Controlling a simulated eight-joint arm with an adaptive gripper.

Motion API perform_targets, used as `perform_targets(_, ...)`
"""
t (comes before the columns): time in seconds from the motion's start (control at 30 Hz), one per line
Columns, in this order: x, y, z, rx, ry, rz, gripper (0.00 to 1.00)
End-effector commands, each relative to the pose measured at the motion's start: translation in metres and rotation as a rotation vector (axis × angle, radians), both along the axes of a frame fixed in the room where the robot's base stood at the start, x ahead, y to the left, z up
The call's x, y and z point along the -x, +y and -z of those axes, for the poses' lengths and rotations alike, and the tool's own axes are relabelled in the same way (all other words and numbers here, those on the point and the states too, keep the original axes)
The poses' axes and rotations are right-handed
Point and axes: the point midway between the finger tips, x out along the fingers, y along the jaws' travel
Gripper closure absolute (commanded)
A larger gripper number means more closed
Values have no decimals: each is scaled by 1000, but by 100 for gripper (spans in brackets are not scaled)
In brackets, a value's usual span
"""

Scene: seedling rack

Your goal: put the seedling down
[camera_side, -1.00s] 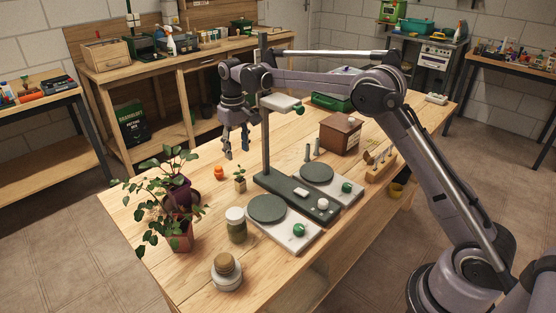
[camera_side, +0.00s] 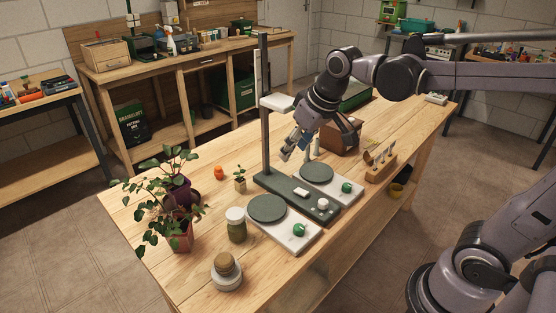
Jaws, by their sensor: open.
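The seedling (camera_side: 240,180) is a small green plant in a little light-brown pot. It stands upright on the wooden table (camera_side: 190,283), left of the dark green stand and behind the lidded jar. My gripper (camera_side: 287,154) is open and apart from the seedling, to its right and higher in the picture. It points down and left, beside the stand's post and near the far round plate. Its jaws are small in view, and I see nothing held between them.
A stand (camera_side: 265,148) with a tall post rises beside my gripper. Two white units with round dark plates (camera_side: 267,208) flank its base. A lidded jar (camera_side: 236,226), a leafy potted plant (camera_side: 177,240), an orange pot (camera_side: 219,173) and a brown box (camera_side: 341,137) stand around.

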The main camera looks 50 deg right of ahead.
Motion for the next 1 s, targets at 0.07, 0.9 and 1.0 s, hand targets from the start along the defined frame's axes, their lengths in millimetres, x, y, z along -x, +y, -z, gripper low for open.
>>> perform_targets(0.07,25,0,8,0,-36,0,52)
perform_targets(0.9,98,1,57,-1,-184,-1,44)
perform_targets(1.0,98,1,56,0,-183,1,44)
